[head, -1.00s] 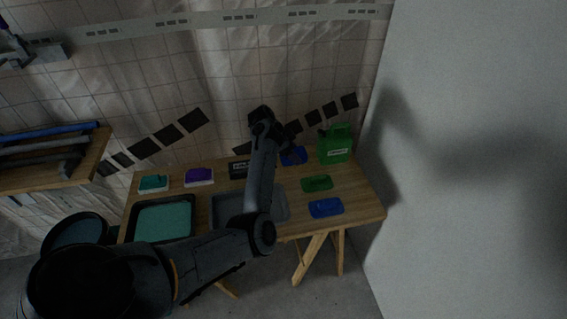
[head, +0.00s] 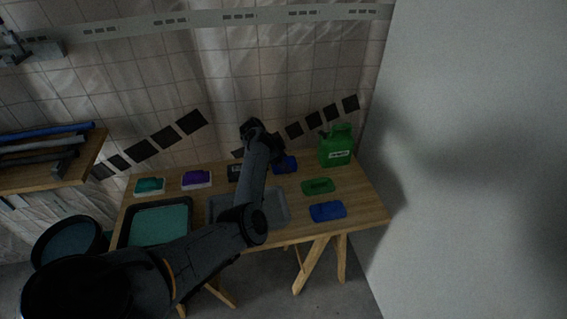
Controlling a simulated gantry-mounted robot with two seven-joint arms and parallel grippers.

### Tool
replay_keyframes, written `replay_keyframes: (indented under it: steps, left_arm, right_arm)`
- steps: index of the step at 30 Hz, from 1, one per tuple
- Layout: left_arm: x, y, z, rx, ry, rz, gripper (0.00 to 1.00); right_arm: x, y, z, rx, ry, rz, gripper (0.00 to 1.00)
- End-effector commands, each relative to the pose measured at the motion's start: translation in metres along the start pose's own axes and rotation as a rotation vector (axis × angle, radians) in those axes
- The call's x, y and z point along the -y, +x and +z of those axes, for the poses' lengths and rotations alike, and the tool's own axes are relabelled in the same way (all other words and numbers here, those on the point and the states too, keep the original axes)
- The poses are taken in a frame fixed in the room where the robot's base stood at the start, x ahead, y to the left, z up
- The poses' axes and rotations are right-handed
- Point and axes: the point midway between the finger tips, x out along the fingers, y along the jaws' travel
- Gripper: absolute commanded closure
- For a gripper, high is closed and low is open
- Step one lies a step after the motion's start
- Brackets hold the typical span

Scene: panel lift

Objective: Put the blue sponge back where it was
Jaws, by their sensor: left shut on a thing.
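My left gripper (head: 279,156) is above the far side of the wooden table, partly hidden behind its own wrist. It is shut on a dark blue block (head: 287,166), which looks like the blue sponge; its fingertips are hard to make out. I cannot tell whether the block touches the table. A flat blue piece (head: 328,211) lies at the front right of the table, with a flat green piece (head: 318,187) behind it. My right gripper is not in view.
The table (head: 365,205) also bears a green jug (head: 336,145), a teal block (head: 150,186), a purple block (head: 197,179), a black labelled item (head: 233,173), a grey tray (head: 278,208) and a black-rimmed teal tray (head: 160,222). A pale wall stands close on the right.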

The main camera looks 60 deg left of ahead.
Motion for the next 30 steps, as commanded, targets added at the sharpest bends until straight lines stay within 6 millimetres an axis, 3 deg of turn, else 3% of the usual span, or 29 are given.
replay_keyframes:
  steps: [6, 7, 11, 22, 30]
  left_arm:
    - [0.000, 0.001, 0.001, 0.001, -0.001, 0.001, 0.65]
    - [0.000, 0.001, 0.001, 0.001, -0.001, 0.001, 0.28]
    - [0.000, 0.001, 0.001, 0.001, -0.001, 0.001, 0.08]
    - [0.000, -0.003, -0.001, 0.000, -0.001, 0.000, 0.07]
    - [0.001, -0.038, -0.002, 0.001, -0.001, -0.003, 0.07]
  right_arm:
    - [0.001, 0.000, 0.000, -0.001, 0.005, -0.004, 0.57]
    - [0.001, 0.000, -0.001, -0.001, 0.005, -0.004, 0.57]
    - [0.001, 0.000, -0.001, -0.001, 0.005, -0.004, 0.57]
    - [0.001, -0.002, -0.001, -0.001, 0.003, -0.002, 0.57]
    - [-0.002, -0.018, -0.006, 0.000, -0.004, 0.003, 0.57]
